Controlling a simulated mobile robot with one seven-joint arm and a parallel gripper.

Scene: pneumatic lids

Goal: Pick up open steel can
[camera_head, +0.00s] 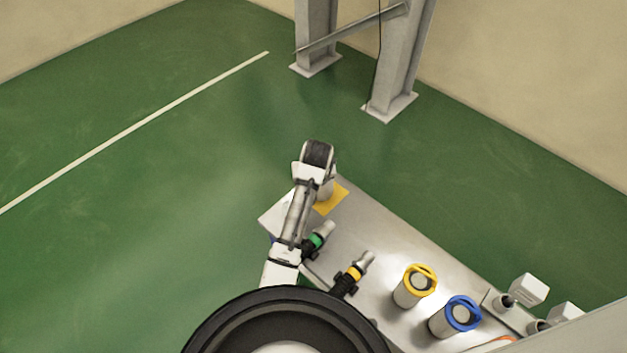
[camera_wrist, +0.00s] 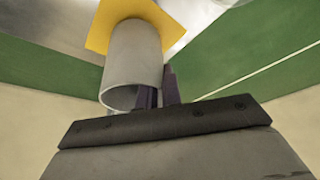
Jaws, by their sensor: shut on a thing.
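The open steel can is a plain grey cylinder (camera_wrist: 133,55) in the wrist view, with its open rim toward the camera. My gripper (camera_wrist: 158,96) is shut on the can's wall at the right side of the rim, with its dark fingers partly hidden by my wrist housing. In the head view, part of the can (camera_head: 326,191) shows beside my arm, over a yellow square (camera_head: 332,202) on the steel bench. The square (camera_wrist: 95,38) also shows beyond the can's far end in the wrist view. I cannot tell whether the can touches it.
On the bench (camera_head: 375,235) stand a can with a yellow ring (camera_head: 422,272) and one with a blue ring (camera_head: 462,313). A green-banded fitting (camera_head: 318,238) and a yellow-banded fitting (camera_head: 354,274) are near the left edge. Steel columns (camera_head: 398,65) stand behind. Green floor is clear at left.

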